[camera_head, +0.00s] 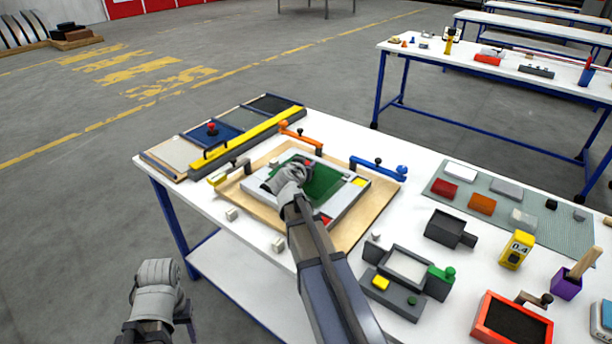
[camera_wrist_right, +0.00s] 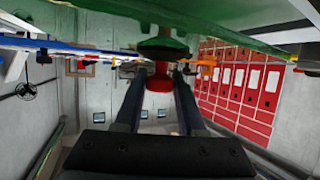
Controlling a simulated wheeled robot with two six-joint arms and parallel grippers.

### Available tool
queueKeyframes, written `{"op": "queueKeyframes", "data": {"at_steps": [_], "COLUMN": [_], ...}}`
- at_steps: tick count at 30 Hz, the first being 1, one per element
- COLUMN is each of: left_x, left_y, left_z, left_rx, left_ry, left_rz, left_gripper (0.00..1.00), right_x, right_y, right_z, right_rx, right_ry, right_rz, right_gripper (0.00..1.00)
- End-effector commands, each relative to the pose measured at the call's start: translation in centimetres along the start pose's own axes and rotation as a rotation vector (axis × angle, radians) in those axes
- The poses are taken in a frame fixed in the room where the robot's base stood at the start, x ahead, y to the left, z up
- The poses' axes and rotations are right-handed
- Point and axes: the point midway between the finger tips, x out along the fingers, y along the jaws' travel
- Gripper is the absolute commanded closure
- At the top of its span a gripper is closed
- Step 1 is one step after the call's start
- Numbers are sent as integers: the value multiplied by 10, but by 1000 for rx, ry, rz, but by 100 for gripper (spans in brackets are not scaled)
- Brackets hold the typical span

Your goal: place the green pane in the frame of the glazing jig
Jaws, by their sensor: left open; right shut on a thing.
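The green pane (camera_head: 324,184) is over the opening of the glazing jig's pale grey frame (camera_head: 347,200), which sits on a wooden board (camera_head: 384,197). My right gripper (camera_head: 304,165) is above the pane, shut on its red knob. In the right wrist view, the fingers (camera_wrist_right: 158,85) close on the red knob (camera_wrist_right: 160,73), and the green pane (camera_wrist_right: 95,22) spans the top. The gripper and forearm hide part of the pane and frame, so I cannot tell whether the pane lies flat inside. My left gripper (camera_head: 157,290) is open and empty, off the table's left side.
Orange (camera_head: 300,137), blue (camera_head: 378,167) and yellow (camera_head: 229,172) clamps stand around the board. A rack with a yellow bar (camera_head: 250,136) and a blue panel with a red knob (camera_head: 211,129) lies behind left. A grey fixture (camera_head: 407,268) and several blocks occupy the right side.

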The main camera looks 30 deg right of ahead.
Motion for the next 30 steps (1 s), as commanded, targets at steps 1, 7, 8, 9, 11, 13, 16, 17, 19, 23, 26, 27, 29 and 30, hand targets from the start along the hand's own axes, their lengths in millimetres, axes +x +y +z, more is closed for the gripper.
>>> {"op": "queueKeyframes", "data": {"at_steps": [1,7,8,9,11,13,16,17,19,23,26,27,29,30], "left_x": [10,31,32,33,32,30,30,31,33,33,33,33,33,33], "left_y": [1,3,3,3,3,3,3,3,3,3,3,3,3,3], "left_z": [-1,-2,-2,-2,-2,-2,-2,-2,-2,-2,-2,-2,-2,-2], "left_rx": [0,0,0,0,0,0,0,0,0,0,0,0,0,0], "left_ry": [0,0,0,0,0,0,0,0,0,0,0,0,0,0], "left_rz": [0,0,0,0,0,0,0,0,0,0,0,0,0,0], "left_gripper": [44,44,44,44,44,44,44,44,44,44,44,44,44,44], "right_x": [4,12,12,13,12,12,12,12,13,13,13,13,13,13], "right_y": [0,0,0,0,0,0,0,0,0,0,0,0,0,0], "right_z": [9,29,30,30,29,28,28,28,30,31,31,31,31,31], "right_rx": [-1,-1,-1,-1,-1,-1,-1,-1,-1,0,0,0,0,0], "right_ry": [1,1,1,1,1,1,1,1,1,0,0,0,0,0], "right_rz": [-1,-1,-1,-1,-1,-1,-1,-1,-1,0,0,0,0,0], "right_gripper": [100,100,100,100,100,100,100,100,100,53,42,38,31,31]}}
